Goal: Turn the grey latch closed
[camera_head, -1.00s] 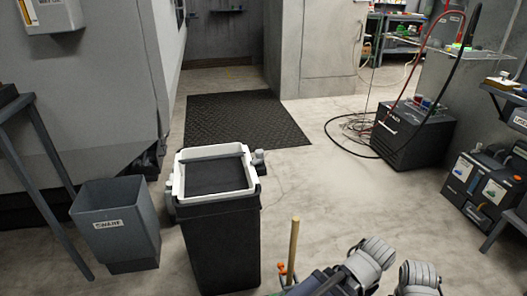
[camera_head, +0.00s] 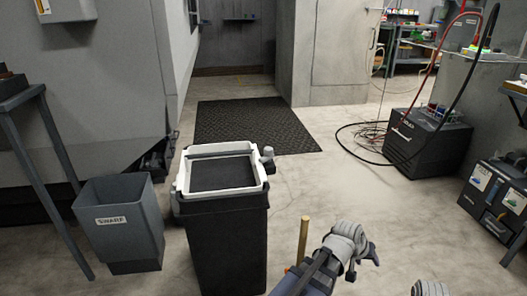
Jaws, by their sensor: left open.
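My left gripper (camera_head: 364,264) is at the lower right of the head view, over the floor. Its dark fingers are spread apart with nothing seen between them. A grey rounded part, probably of my right arm, shows at the bottom edge; no right fingers are visible. I cannot make out a grey latch with certainty. A black bin-like body with a white rim (camera_head: 265,176) stands left of my left gripper, apart from it. A small grey knob (camera_head: 267,154) sits at the rim's right side; I cannot tell what it is.
A grey SWARF bin (camera_head: 115,232) stands at left beside a dark table leg. A wooden stick (camera_head: 303,240) stands upright close to my left arm. A black mat (camera_head: 255,127) lies behind. A black machine (camera_head: 428,147) with hoses stands at right. The middle floor is clear.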

